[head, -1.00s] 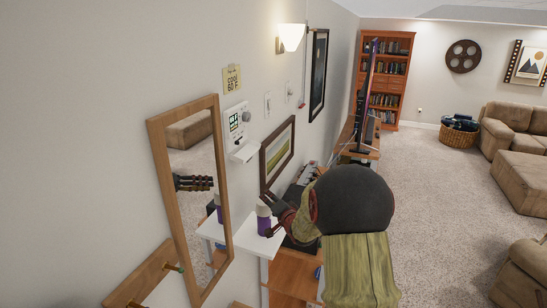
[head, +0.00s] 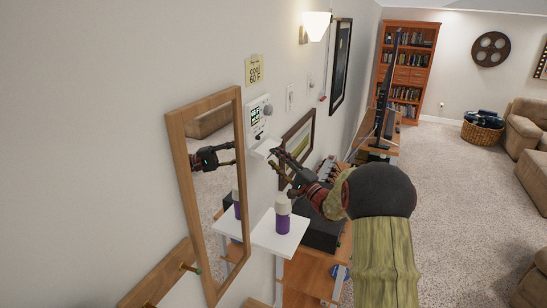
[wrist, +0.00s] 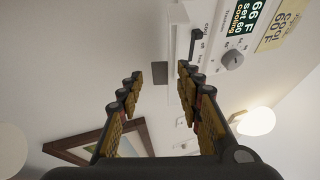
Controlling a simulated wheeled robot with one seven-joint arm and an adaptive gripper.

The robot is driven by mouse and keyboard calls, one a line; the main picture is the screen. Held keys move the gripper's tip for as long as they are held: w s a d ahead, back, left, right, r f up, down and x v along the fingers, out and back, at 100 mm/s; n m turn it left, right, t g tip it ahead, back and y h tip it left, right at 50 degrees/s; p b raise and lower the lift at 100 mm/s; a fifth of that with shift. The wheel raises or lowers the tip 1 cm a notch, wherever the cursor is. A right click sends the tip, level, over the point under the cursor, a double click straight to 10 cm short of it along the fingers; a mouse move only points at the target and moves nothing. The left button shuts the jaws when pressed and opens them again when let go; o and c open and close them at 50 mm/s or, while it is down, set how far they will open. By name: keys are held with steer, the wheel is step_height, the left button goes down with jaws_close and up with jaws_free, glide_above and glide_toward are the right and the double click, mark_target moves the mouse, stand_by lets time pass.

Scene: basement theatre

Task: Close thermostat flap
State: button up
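The white thermostat (head: 257,114) is on the left wall, and its white flap (head: 262,148) sticks out open at the lower edge. The thermostat's display and dial (wrist: 232,58) show turned sideways at the top of the wrist view. My gripper (head: 276,162) is in front of the wall, just below and right of the flap; I cannot tell if it touches. In the wrist view, the two fingers of my gripper (wrist: 160,73) stand apart with nothing held between them. A grey rectangle shows between the tips; I cannot tell if it belongs to the flap.
A wood-framed mirror (head: 209,190) hangs left of the thermostat. A white shelf (head: 276,240) with a purple bottle (head: 283,215) is below my gripper. A framed picture (head: 297,138) hangs just right of it. A yellow note (head: 254,70) is above the thermostat.

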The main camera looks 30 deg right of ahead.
steer(key=shift+x, duration=1.1)
steer(key=shift+c, duration=1.2)
jaws_close()
